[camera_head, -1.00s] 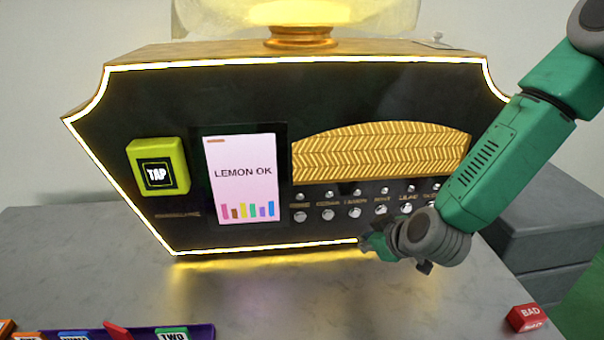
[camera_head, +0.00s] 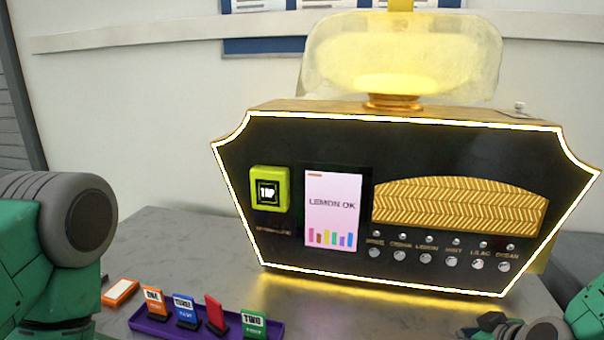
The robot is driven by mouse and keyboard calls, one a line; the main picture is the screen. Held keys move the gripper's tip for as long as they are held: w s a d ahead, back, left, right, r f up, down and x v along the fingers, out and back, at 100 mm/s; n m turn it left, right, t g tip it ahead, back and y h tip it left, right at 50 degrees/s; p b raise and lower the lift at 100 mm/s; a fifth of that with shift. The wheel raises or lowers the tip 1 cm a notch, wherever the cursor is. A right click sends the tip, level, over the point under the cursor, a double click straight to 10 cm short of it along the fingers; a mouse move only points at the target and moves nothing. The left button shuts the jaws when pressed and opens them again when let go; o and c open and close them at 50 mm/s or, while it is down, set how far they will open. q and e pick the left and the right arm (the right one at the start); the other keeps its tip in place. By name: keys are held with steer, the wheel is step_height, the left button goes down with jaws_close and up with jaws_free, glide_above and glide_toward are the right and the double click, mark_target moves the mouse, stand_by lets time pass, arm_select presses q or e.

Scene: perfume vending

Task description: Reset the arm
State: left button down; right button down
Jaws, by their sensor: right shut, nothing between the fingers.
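The perfume vending machine (camera_head: 300,130) stands on the grey table, black with a glowing yellow-white edge. Its screen (camera_head: 333,210) reads "LEMON OK" above several coloured bars. A row of round buttons (camera_head: 425,258) runs below the gold herringbone panel. My right gripper (camera_head: 482,328) is at the bottom right, shut and empty, in front of and below the buttons, apart from the machine. Part of it is cut off by the frame's lower edge. My left arm shows at the left edge; its gripper is out of view.
A yellow-green TAP pad (camera_head: 270,203) is on the machine's left side. A purple tray (camera_head: 150,325) with several upright coloured cards stands at the front left. An orange card (camera_head: 120,292) lies beside it. The table between tray and right gripper is clear.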

steer(key=shift+m+g, duration=0.3)
steer(key=shift+g, duration=0.6)
steer(key=s+f, duration=0.1)
steer(key=s+a+f, duration=0.1)
steer(key=s+f, duration=0.2)
steer(key=f, duration=0.1)
steer(key=shift+s+a+p, duration=0.3)
steer(key=shift+s+p, duration=0.05)
steer(key=s+f+m+g+p, duration=0.1)
steer(key=s+f+g, duration=0.2)
steer(key=s, duration=0.8)
steer(key=s+a+f+m+g+p, duration=0.1)
steer(key=s+f+m+g, duration=0.1)
steer(key=s+f+g, duration=0.2)
steer(key=s+f, duration=0.3)
steer(key=s, duration=0.5)
steer(key=shift+s+m+h, duration=0.15)
steer(key=shift+m+h, duration=0.15)
steer(key=shift+h, duration=0.1)
steer(key=shift+a, duration=0.1)
